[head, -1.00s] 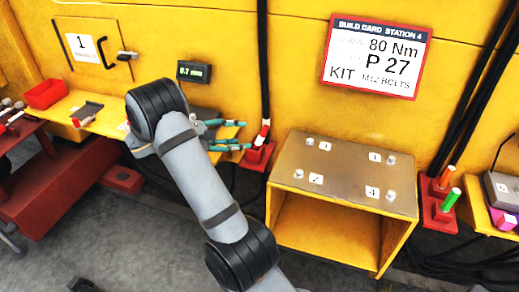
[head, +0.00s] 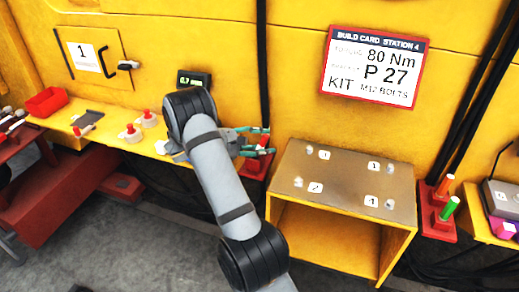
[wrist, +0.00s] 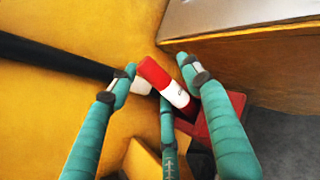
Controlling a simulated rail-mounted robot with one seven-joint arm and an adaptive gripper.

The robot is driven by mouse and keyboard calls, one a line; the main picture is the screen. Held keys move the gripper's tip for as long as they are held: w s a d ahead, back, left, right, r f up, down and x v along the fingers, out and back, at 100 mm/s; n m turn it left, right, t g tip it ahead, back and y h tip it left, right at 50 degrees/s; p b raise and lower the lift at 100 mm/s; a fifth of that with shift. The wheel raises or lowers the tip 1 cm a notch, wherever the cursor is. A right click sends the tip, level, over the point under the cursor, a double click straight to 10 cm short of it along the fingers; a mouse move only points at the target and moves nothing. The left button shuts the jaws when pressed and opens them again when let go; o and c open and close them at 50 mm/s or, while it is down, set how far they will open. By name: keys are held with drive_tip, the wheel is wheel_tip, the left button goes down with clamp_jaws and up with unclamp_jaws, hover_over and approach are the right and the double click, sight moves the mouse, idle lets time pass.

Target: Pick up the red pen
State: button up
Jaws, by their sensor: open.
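The red pen (wrist: 153,74), with a white band carrying dark marks, stands tilted in the wrist view, its lower end toward a red holder (wrist: 232,108). In the head view the pen (head: 264,141) shows partly behind my fingers, above the same red holder (head: 253,168). My gripper (wrist: 157,72) is open, with teal fingers on both sides of the pen and another finger below it. It also shows in the head view (head: 259,141), reaching right to the pen. I cannot tell whether any finger touches the pen.
A black cable (wrist: 60,57) runs down the yellow wall close to the pen. A bench (head: 345,180) with numbered pegs stands just right. A small display (head: 195,78) is above my arm. Other holders with an orange pen (head: 445,184) and a green pen (head: 450,208) stand farther right.

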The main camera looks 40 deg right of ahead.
drive_tip(key=shift+a, duration=0.1)
drive_tip(key=shift+c, duration=0.5)
drive_tip(key=c, duration=1.1)
drive_tip(key=shift+o, duration=0.2)
